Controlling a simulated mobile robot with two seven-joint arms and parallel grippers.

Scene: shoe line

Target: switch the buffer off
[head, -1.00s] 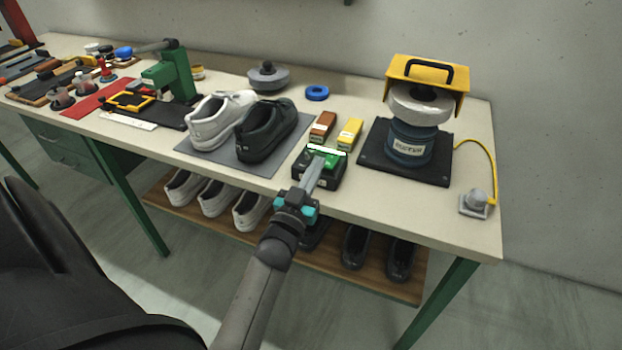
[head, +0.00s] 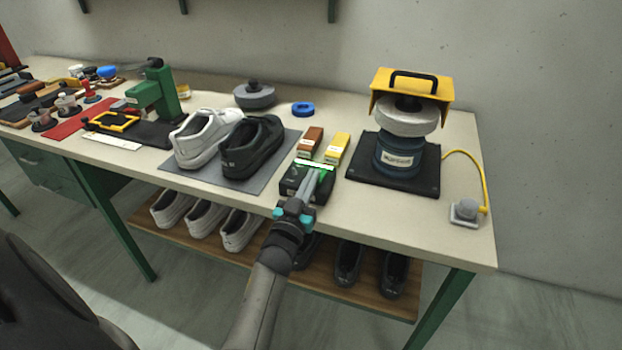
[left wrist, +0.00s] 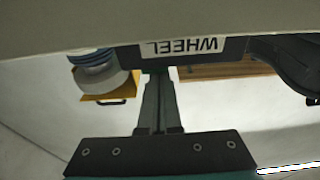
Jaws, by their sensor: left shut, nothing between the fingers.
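The buffer (head: 402,153) stands on a dark base plate at the right of the bench, with a blue drum, a pale wheel (head: 405,120) and a yellow hood (head: 385,82). A small black switch box (head: 293,180) with a green part and a pale bar on top sits near the bench's front edge. In the left wrist view the box (left wrist: 235,49) appears upside down, with a label reading WHEEL. My left gripper (head: 320,175) is shut and empty, its tips at the box, covering part of its top. I cannot tell whether they touch. My right gripper is not in view.
A brown box (head: 310,140) and a yellow box (head: 337,149) lie just behind the switch box. A white shoe (head: 203,138) and a black shoe (head: 252,148) stand on a grey mat to the left. A yellow cable runs to a grey fitting (head: 466,212).

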